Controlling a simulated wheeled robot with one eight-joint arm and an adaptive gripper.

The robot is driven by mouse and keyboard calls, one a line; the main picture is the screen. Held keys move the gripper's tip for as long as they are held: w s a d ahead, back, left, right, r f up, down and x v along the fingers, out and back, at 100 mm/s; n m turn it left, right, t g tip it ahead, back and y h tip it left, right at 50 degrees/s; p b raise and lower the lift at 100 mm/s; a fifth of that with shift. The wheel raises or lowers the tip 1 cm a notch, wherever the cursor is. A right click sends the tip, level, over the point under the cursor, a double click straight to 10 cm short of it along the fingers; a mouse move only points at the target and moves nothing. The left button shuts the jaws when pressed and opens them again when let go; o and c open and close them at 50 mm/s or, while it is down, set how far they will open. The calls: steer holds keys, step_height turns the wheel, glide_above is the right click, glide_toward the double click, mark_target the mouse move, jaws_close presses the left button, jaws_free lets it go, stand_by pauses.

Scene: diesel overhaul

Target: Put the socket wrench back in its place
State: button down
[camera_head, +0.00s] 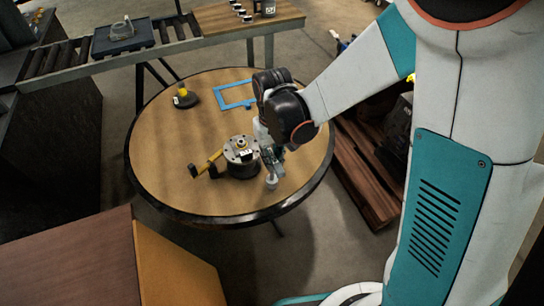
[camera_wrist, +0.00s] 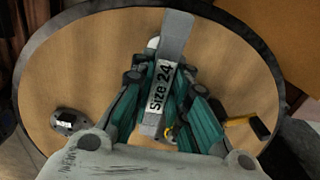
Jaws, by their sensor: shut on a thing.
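My gripper (camera_head: 270,163) is over the right part of the round table, beside a flanged metal cylinder. In the wrist view its teal fingers (camera_wrist: 172,112) are closed around a grey metal bar labelled "Size 24", which I take as the socket wrench (camera_wrist: 176,38). A blue rectangular outline (camera_head: 220,99) lies on the table's far side.
A roller conveyor (camera_head: 70,62) runs behind. The table's front left is clear.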

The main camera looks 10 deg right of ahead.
steer(key=shift+f, duration=0.1)
steer(key=shift+f+b, duration=0.95)
steer(key=shift+f, duration=0.1)
steer(key=c, duration=1.5)
jaws_free()
steer(key=shift+o, duration=0.4)
steer(key=o, duration=0.5)
steer(key=shift+r, duration=0.15)
steer(key=shift+r+p, duration=3.25)
steer(key=shift+r, duration=1.15)
